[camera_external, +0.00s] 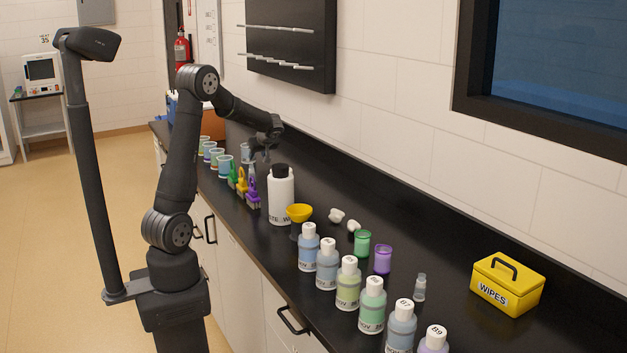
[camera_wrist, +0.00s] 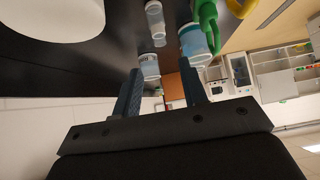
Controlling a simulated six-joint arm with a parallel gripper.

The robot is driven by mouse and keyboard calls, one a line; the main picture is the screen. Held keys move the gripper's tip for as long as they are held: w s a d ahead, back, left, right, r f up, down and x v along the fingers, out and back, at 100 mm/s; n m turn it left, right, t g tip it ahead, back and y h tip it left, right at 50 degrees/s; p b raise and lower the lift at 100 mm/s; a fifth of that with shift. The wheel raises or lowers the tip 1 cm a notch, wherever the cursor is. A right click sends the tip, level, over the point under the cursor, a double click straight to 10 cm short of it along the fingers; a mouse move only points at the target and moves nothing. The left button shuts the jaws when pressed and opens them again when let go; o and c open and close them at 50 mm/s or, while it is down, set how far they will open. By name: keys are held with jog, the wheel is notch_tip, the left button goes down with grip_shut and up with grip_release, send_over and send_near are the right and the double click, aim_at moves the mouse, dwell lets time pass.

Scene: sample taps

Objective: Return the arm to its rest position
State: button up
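My arm reaches out over the black counter (camera_external: 450,285) from the left. My gripper (camera_external: 262,156) hangs above the counter, just behind and left of the large white bottle with the black cap (camera_external: 281,195). In the wrist view my gripper (camera_wrist: 160,78) has its two fingers well apart, with nothing held between them. Cups with blue contents, one of them a white-labelled cup (camera_wrist: 149,67), appear beyond the fingertips. A large white round shape (camera_wrist: 52,15) fills the upper left of the wrist view.
Cups (camera_external: 225,165), green, yellow and purple tools (camera_external: 252,190) and a yellow funnel (camera_external: 299,212) stand near the white bottle. Labelled bottles (camera_external: 348,283) line the front edge. A yellow wipes box (camera_external: 507,284) sits at right. A dark wall panel (camera_external: 291,45) hangs above.

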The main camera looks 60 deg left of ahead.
aim_at(251, 165)
jog(key=x, duration=1.2)
jog(key=shift+f, duration=0.1)
notch_tip(251, 165, up, 3)
jog(key=shift+d+f, duration=0.1)
jog(key=shift+f, duration=0.05)
jog(key=shift+r, duration=0.7)
